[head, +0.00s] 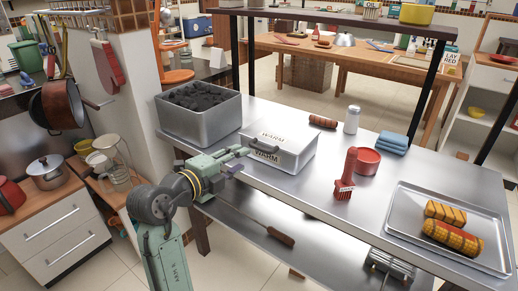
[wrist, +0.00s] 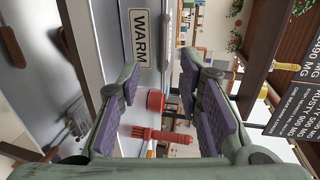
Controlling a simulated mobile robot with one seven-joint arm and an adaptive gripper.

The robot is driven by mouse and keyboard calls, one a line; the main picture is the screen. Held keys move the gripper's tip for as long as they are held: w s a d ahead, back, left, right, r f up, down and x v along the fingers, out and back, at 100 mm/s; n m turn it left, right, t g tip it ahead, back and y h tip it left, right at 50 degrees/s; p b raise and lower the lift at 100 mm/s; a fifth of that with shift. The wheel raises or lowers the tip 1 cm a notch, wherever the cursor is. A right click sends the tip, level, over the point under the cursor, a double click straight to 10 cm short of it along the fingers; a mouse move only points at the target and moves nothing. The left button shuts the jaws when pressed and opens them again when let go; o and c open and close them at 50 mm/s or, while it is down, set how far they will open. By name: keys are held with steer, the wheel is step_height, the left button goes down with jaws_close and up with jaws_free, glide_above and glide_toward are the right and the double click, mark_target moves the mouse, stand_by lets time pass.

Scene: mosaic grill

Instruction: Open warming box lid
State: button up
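The silver warming box (head: 296,156) stands on the steel counter with its lid (head: 284,134) closed. My gripper (head: 238,162) is just left of the box's front, close to the handle, and holds nothing. In the wrist view its purple-padded fingers (wrist: 163,80) are spread wide. A WARM label (wrist: 140,38) shows beside the left finger there, and the grey handle (wrist: 170,28) is ahead between the fingers. I cannot tell any contact.
A metal bin of charcoal (head: 198,110) stands left of the box. A corn tray (head: 408,226) is at far right. An upper shelf (head: 350,18) spans the back.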

mark_target(259, 147)
steer(key=p+x, duration=0.3)
steer(key=x, duration=0.5)
steer(key=shift+w+d+r, duration=0.1)
steer(key=shift+w+d, duration=0.1)
steer(key=shift+w, duration=0.05)
steer(key=shift+x, duration=0.75)
steer(key=shift+c, duration=0.2)
jaws_close()
